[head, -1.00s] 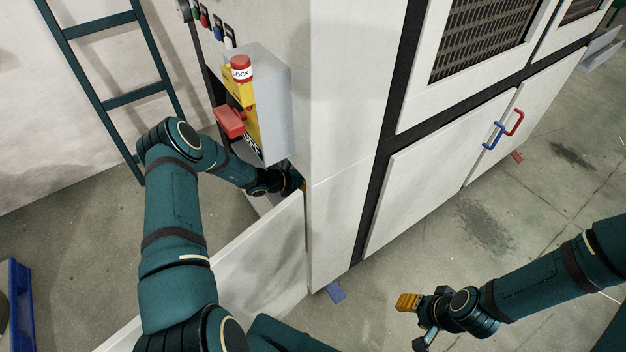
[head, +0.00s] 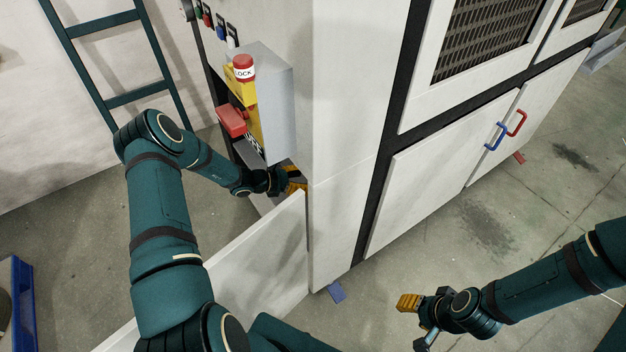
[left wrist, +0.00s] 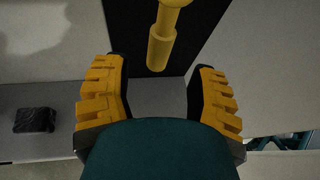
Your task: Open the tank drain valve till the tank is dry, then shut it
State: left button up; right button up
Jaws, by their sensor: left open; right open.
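A yellow bar-like handle (left wrist: 160,45) hangs from the top of the left wrist view in front of a dark panel; it looks like the drain valve's lever, though the valve body is out of view. Its rounded end shows between my left gripper's fingertips (left wrist: 159,68), with clear gaps on both sides; the depth between them is hard to judge. In the head view my left gripper (head: 293,180) reaches into the recess below the grey box and is partly hidden. My right gripper (head: 415,322) is open and empty above the floor at lower right. No tank level shows.
A grey box (head: 272,100) with a red LOCK button and red-and-yellow switch (head: 231,121) juts out just above my left wrist. A white low panel (head: 262,262) stands in front of the recess. A ladder (head: 135,95) leans behind. Floor at right is clear.

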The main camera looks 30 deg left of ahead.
pick_arm(q)
jog(key=v, duration=0.6)
jog(key=shift+s+a+r, duration=0.2)
